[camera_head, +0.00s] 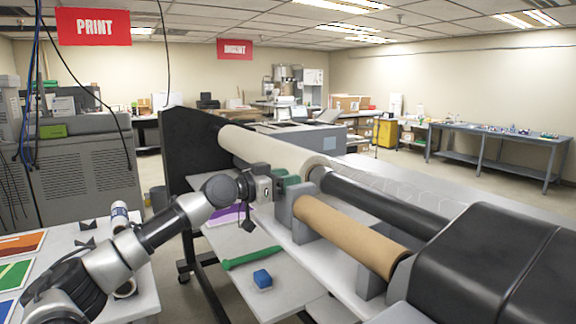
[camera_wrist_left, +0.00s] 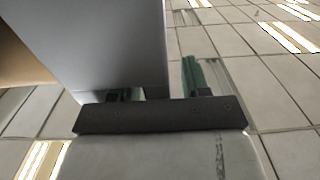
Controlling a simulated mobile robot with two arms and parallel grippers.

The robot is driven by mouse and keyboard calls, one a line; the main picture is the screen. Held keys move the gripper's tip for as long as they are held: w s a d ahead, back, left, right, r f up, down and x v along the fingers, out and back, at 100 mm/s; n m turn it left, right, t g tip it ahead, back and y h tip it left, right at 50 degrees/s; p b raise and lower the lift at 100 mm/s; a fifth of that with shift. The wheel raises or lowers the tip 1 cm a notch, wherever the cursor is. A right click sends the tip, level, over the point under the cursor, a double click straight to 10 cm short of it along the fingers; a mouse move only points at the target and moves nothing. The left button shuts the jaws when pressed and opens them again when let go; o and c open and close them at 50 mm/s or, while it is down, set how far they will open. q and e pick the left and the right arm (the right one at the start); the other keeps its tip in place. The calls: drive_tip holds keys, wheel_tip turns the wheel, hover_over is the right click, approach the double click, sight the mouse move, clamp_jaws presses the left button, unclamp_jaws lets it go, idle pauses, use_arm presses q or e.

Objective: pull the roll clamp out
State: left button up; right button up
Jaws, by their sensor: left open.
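The brown roll (camera_head: 350,235) lies along the machine with grey upright blocks at its ends. The grey block (camera_head: 284,207) at its far left end looks like the roll clamp; I cannot tell for sure. My left gripper (camera_head: 290,183) is open, its green fingers just behind and above that block. In the left wrist view a large grey block (camera_wrist_left: 95,40) fills the upper left and hides most of one finger; the other green finger (camera_wrist_left: 192,75) shows to its right. I cannot tell whether they touch. My right gripper is not in view.
A black roller (camera_head: 385,203) and a white roll (camera_head: 265,150) lie behind the brown roll. A black housing (camera_head: 490,265) stands at right. A table (camera_head: 140,300) with coloured sheets is at left.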

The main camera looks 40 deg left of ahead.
use_arm(q)
drive_tip(key=shift+w+d, duration=0.1)
drive_tip(key=shift+w, duration=0.15)
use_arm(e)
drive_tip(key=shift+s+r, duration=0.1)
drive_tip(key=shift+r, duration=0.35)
use_arm(q)
clamp_jaws()
drive_tip(key=shift+f, duration=0.1)
drive_tip(key=a+b, duration=0.1)
drive_tip(key=a, duration=0.1)
drive_tip(key=w+a+b, duration=0.1)
drive_tip(key=a, duration=0.2)
drive_tip(key=shift+w+a, duration=0.1)
drive_tip(key=shift+w, duration=0.1)
drive_tip(key=shift+s+d+r, duration=0.1)
drive_tip(key=shift+d+r, duration=0.15)
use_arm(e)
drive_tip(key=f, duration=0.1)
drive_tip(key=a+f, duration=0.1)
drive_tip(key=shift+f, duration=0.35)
